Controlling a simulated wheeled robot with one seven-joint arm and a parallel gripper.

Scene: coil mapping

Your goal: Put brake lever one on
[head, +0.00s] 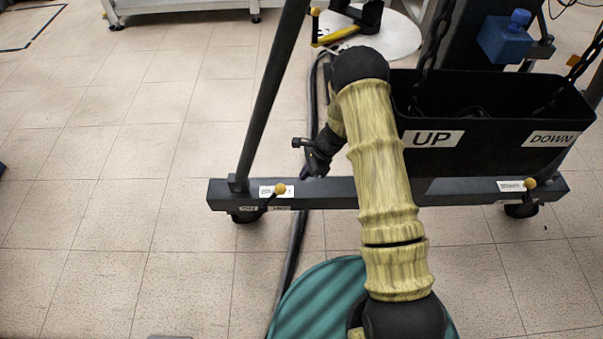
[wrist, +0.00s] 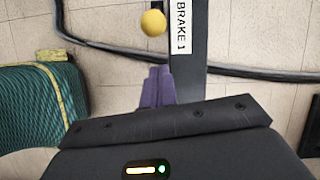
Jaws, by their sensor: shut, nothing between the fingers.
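Brake lever one is a short black lever with a yellow ball knob (head: 279,188) at the left end of the dark base beam (head: 330,194) in the head view. The knob also shows at the top of the wrist view (wrist: 153,22), beside a white BRAKE 1 label (wrist: 183,28). Its lever rod is mostly hidden there. My gripper (wrist: 158,75) has purple fingers, shut and empty, below the knob in the picture and apart from it. In the head view my gripper is small and partly hidden by my arm, to the right of the knob.
A second yellow-knobbed lever (head: 530,183) sits at the beam's right end. A black bin (head: 490,120) marked UP and DOWN hangs above the beam. A sloping post (head: 272,90) rises near lever one. A dark cable (head: 295,245) crosses the floor. Tiles at left are clear.

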